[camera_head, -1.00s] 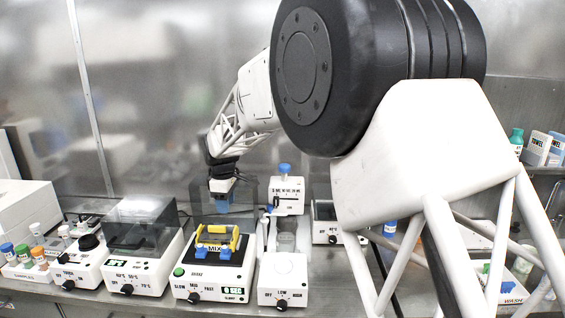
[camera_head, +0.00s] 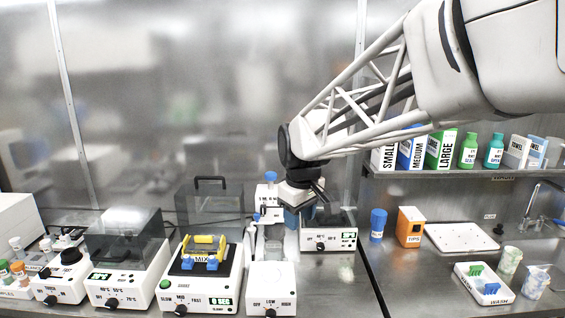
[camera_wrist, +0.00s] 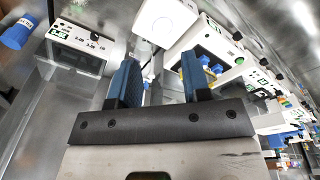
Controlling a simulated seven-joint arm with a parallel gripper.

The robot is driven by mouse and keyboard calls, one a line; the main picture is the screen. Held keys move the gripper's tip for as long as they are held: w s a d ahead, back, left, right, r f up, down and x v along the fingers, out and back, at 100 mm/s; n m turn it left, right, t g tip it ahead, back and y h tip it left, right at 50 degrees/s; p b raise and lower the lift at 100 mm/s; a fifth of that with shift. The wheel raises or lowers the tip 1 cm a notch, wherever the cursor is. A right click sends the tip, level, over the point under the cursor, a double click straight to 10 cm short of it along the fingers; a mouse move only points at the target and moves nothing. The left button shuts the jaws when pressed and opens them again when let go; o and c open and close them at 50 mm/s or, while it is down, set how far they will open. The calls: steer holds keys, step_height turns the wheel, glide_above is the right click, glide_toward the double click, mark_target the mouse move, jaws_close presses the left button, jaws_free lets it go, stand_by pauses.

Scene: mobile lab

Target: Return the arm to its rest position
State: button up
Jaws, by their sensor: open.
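My arm reaches in from the upper right in the head view.
White bench devices line the left, including a clear-lidded heater (camera_head: 125,260). A blue cup (camera_head: 378,225), an orange tips box (camera_head: 409,227) and a white tray (camera_head: 484,283) stand right. A shelf (camera_head: 440,172) holds boxes and bottles. Bare bench lies front right of centre.

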steer(key=s+d+f+m, duration=0.1)
steer(key=s+d+m, duration=0.2)
steer(key=s, duration=0.6)
steer(key=s+d+f+m, duration=0.2)
steer(key=s+d, duration=0.4)
steer(key=s, duration=0.3)
steer(key=s+d+f+m+t, duration=0.1)
steer(key=s+d+f+m, duration=0.1)
steer(key=s+d, duration=0.3)
steer(key=s+m, duration=0.1)
steer(key=s, duration=0.3)
steer(key=shift+d+m, duration=0.3)
steer(key=shift+m, duration=0.1)
steer(key=shift+s, duration=0.1)
steer(key=shift+c, duration=0.2)
